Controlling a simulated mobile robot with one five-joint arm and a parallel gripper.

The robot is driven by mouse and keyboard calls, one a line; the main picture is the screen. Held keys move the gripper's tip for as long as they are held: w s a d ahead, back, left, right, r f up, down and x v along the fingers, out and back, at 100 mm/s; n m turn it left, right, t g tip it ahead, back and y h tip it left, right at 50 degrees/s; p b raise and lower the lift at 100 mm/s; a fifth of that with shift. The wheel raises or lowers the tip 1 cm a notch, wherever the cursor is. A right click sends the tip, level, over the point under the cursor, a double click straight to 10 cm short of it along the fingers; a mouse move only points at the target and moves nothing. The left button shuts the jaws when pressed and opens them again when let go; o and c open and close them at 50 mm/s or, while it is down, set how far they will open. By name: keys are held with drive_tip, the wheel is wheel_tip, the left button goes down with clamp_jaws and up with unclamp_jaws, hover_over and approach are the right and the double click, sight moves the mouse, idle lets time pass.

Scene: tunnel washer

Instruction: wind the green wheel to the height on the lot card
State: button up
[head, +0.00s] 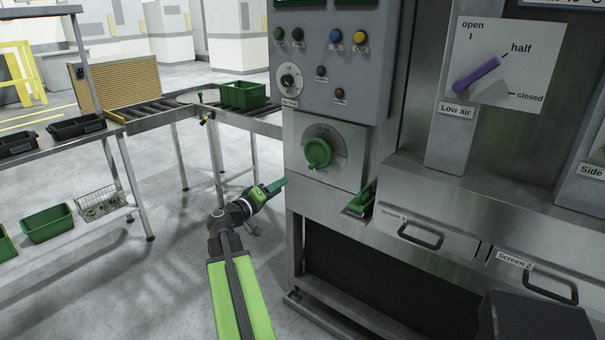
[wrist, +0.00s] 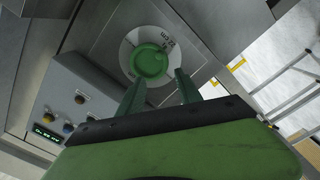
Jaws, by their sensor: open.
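In the wrist view the green wheel (wrist: 150,62) lies ahead of my fingers, near the top middle. My gripper (head: 279,185) is to the left of and slightly below the wheel in the head view, apart from it. In the wrist view my gripper (wrist: 160,88) has its two green fingers spread with nothing between them. I cannot make out a lot card.
The control box (head: 330,60) with buttons stands above the wheel. A purple lever (head: 477,73) is at upper right. A roller conveyor with a green crate (head: 243,94) stands behind left.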

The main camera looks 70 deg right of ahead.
drive_tip(key=m, duration=1)
approach(310, 166)
drive_tip(key=x, duration=0.6)
drive_tip(key=f+x, duration=0.1)
drive_tip(key=x, duration=0.3)
clamp_jaws()
